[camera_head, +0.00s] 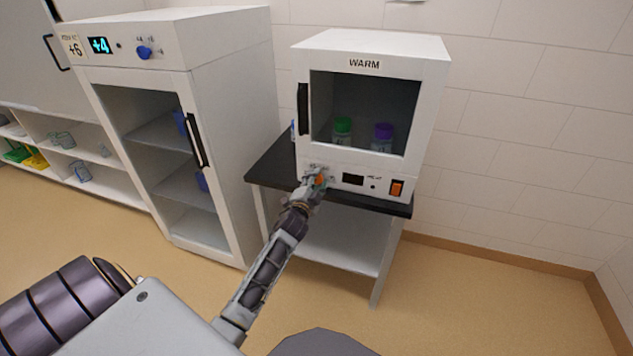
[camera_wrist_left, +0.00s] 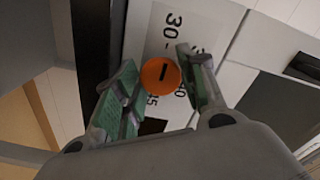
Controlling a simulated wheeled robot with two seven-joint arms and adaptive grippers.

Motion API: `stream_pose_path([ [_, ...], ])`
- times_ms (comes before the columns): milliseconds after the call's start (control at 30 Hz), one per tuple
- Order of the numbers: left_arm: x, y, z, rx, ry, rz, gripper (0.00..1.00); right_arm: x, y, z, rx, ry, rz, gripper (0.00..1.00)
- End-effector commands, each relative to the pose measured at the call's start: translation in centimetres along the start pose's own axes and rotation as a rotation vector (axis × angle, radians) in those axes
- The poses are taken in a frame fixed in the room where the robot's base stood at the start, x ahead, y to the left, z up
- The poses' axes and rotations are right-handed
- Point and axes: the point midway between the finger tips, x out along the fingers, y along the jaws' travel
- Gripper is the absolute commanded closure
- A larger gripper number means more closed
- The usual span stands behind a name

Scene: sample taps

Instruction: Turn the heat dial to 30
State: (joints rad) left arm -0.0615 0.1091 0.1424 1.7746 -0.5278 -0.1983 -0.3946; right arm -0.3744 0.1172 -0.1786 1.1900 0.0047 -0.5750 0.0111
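The heat dial (camera_wrist_left: 160,76) is a round orange knob with a short dark line on it, on the white front of the WARM cabinet (camera_head: 372,48). In the left wrist view, printed numbers surround it, with 30 clearest near the top. In the head view the dial (camera_head: 320,181) is partly hidden by my gripper. My left gripper (camera_wrist_left: 160,85) is at the panel with its green-padded fingers spread on either side of the dial. A gap shows between the dial and each finger; contact is not clear. My right gripper is not in view.
The cabinet stands on a black-topped table (camera_head: 268,165). Its panel has a dark display (camera_head: 353,179) and an orange switch (camera_head: 396,188). Behind its window are a green-capped bottle (camera_head: 342,128) and a purple-capped one (camera_head: 383,135). A tall fridge (camera_head: 215,60) stands to the left.

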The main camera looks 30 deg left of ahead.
Motion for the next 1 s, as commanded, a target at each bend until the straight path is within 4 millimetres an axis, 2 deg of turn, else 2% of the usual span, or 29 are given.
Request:
stream_pose_path([
  [100,0.0,0.0,0.0,0.0,0.001,0.0,0.43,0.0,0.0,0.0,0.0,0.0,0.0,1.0],
  [567,-0.3,0.1,0.0,0.0,0.0,0.002,0.43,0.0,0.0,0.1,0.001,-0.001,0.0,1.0],
  [1000,-2.9,0.1,0.1,0.001,-0.001,0.002,0.43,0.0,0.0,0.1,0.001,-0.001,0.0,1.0],
])
